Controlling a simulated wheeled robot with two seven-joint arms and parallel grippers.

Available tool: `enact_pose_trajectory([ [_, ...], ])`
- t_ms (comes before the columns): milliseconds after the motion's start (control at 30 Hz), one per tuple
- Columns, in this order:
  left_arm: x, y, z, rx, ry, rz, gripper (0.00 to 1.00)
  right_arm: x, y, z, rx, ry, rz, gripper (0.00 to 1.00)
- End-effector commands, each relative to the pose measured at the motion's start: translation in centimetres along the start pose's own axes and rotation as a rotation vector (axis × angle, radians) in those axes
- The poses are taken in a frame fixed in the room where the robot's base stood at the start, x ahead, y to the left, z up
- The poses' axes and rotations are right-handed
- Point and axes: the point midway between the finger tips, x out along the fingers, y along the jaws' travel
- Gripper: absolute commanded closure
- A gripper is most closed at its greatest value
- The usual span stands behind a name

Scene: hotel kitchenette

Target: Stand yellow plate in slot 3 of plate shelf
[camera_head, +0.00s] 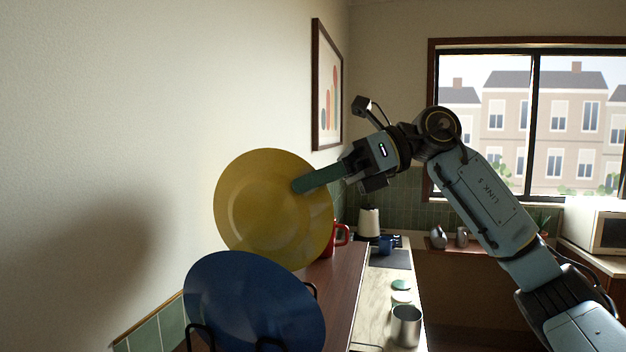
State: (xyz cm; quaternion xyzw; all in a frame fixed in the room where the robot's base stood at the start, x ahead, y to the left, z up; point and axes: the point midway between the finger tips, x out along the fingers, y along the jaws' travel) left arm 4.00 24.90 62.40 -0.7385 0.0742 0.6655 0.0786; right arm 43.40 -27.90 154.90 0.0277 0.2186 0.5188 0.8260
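The yellow plate (262,215) is upright and faces me, tilted a little. My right gripper (315,178) is shut on the plate's right rim, with one finger showing across its front face. The plate's lower edge is hidden behind a blue plate (255,305). The blue plate stands upright in the black wire dividers (200,334) of the plate shelf (340,290). The slots behind the blue plate are hidden, so I cannot tell whether the yellow plate touches the shelf. My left gripper is not in view.
A red mug (342,233) stands behind the yellow plate's right side. A metal canister (405,326) and a blue mug (387,244) are on the counter at right. The wall (100,150) is close on the left, with a framed picture (327,90) behind my gripper.

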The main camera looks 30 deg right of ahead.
Motion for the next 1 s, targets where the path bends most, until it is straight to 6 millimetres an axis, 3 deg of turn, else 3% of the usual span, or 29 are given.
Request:
enact_pose_trajectory([
  [200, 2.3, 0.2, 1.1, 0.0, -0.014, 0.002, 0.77, 0.8, -0.7, -2.3, -0.001, -0.002, 0.0, 1.0],
  [700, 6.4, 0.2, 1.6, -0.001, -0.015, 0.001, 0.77, 2.5, -2.0, -6.8, -0.002, -0.004, 0.0, 1.0],
  [1000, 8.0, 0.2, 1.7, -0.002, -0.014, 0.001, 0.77, 3.1, -2.6, -8.6, -0.002, -0.003, 0.0, 1.0],
])
